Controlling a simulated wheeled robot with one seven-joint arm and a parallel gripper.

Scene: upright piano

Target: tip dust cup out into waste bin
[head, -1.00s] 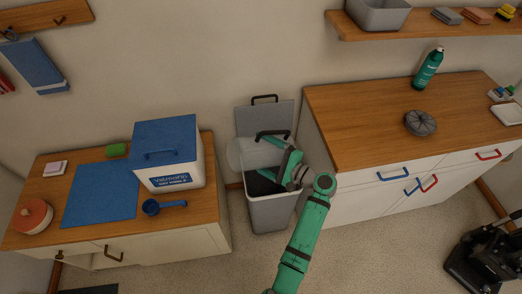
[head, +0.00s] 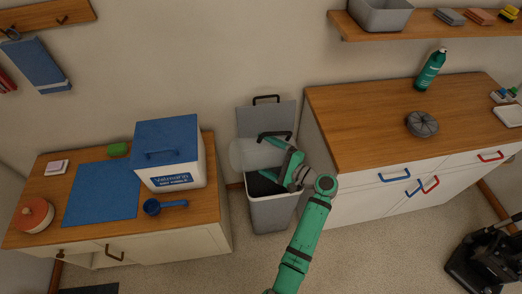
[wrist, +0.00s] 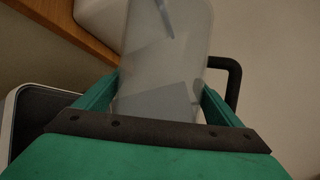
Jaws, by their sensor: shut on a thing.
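The dust cup (head: 245,154) is a clear, whitish cylinder. It lies tipped on its side over the waste bin's opening, in front of the raised lid. My gripper (head: 270,154) is shut on it from the right. In the wrist view, the cup (wrist: 163,65) sits between my two green fingers (wrist: 160,98), with grey shapes showing through its wall. I cannot tell whether dust is still inside. The waste bin (head: 272,213) is grey, with a dark inside and its lid (head: 252,120) standing up against the wall. The bin's rim also shows in the wrist view (wrist: 14,105).
A low cabinet (head: 215,215) stands left of the bin, with a blue-lidded white box (head: 178,168), blue scoop (head: 153,207) and blue mat (head: 100,192) on top. A taller wooden-topped cabinet (head: 350,130) stands close on the right.

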